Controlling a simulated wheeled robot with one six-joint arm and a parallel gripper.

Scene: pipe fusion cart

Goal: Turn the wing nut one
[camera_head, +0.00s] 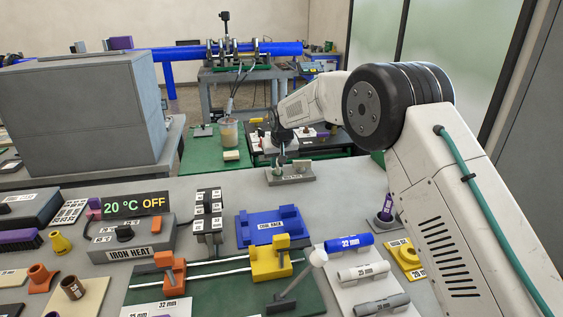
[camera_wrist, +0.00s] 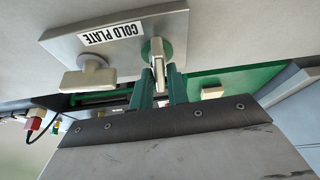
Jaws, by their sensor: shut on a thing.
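My gripper (camera_wrist: 160,88) has green fingers and is shut on an upright pale wing nut (camera_wrist: 158,52) with a round greenish base. The wing nut stands on a grey block labelled COLD PLATE (camera_wrist: 128,22). In the head view my gripper (camera_head: 281,159) reaches down to the cold plate (camera_head: 292,180) at the back edge of the near bench. A second, pale T-shaped wing nut (camera_wrist: 88,78) stands on the same plate, apart from my fingers. No number shows on either nut, so I cannot tell which is one.
The blue COOL RACK (camera_head: 268,228) and an orange-and-yellow clamp jig (camera_head: 270,262) lie nearer on the bench. The IRON HEAT box (camera_head: 130,240) is at left. Behind the plate are a cup (camera_head: 227,133) and a green mat (camera_head: 205,158). Bare bench surrounds the plate's front.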

